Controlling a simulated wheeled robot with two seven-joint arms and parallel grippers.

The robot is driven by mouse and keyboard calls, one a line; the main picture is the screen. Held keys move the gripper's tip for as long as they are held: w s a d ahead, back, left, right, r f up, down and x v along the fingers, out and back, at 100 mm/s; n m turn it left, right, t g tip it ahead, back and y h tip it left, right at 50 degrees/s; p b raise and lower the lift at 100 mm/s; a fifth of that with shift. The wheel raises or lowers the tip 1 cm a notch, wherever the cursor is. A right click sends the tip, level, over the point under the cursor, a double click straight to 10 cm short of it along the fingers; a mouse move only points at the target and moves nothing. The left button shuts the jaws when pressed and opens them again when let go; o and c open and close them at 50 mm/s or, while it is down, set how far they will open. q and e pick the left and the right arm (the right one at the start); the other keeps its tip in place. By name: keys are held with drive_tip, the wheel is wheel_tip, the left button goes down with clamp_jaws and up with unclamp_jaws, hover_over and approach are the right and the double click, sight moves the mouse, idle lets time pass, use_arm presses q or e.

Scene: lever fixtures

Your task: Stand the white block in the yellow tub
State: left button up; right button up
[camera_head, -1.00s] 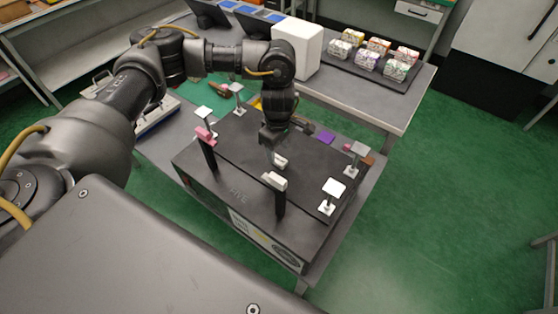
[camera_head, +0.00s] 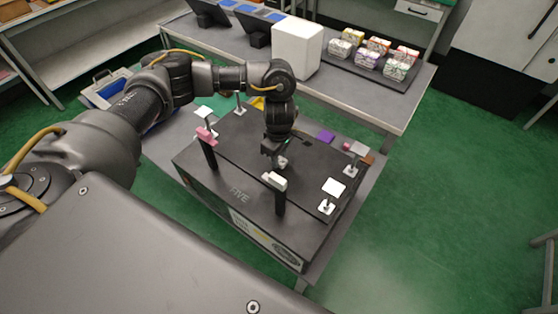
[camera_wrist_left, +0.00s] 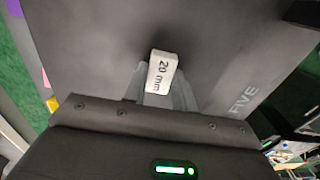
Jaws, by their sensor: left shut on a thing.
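The white block (camera_wrist_left: 161,72), marked "20 mm", is between the fingertips of my left gripper (camera_wrist_left: 160,88) in the left wrist view. In the head view my left gripper (camera_head: 275,152) points down over the black board, shut on the white block (camera_head: 283,162). I cannot tell whether the block touches the board's top. A yellow thing (camera_head: 258,102), likely the yellow tub, shows in part behind my left arm. A yellow patch (camera_wrist_left: 53,104) also shows at the left in the wrist view. My right gripper is not in view.
The black board (camera_head: 240,155) carries several posts with white plates, a pink-topped post (camera_head: 206,136) and a white-topped post (camera_head: 274,181) near the gripper. A purple square (camera_head: 325,137) lies beyond it. A white box (camera_head: 297,48) stands on the rear table.

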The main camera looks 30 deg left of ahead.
use_arm(q)
drive_tip(key=shift+r, duration=0.1)
clamp_jaws()
wheel_tip(320, 180, up, 10)
drive_tip(key=shift+b, duration=0.35)
drive_tip(key=shift+s, duration=0.1)
